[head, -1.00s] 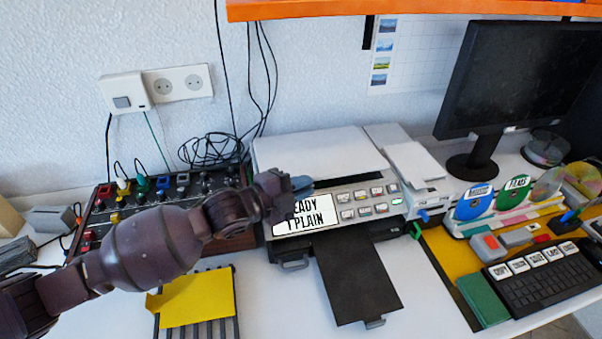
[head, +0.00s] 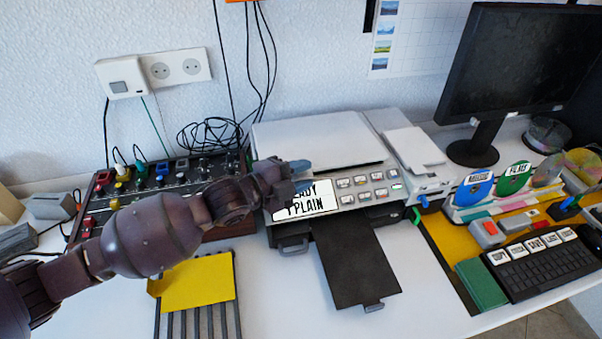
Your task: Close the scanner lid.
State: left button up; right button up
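The scanner lid (head: 318,140) is the flat, pale grey plate on top of the printer (head: 291,230) in the head view. It lies nearly level, with a thin dark line under its front edge; I cannot tell whether it is fully down. My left gripper (head: 298,176) is at the lid's front left edge, above the display reading "READY" and "PLAIN", and covers part of both. Its bluish fingertip overlaps the lid's edge; contact is unclear. I cannot tell how far apart its fingers are. My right gripper is not in view.
A mixer box with knobs (head: 165,178) stands left of the printer. A dark paper tray (head: 355,262) sticks out in front. A yellow sheet (head: 197,281) lies on a slatted rack below my arm. A monitor (head: 505,62) and keyboard (head: 545,268) are at right.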

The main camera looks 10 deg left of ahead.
pick_arm(q)
jog(key=p+v, duration=0.1)
jog(key=v, duration=0.9)
jog(key=shift+s+a, duration=0.25)
jog(key=shift+a, duration=0.05)
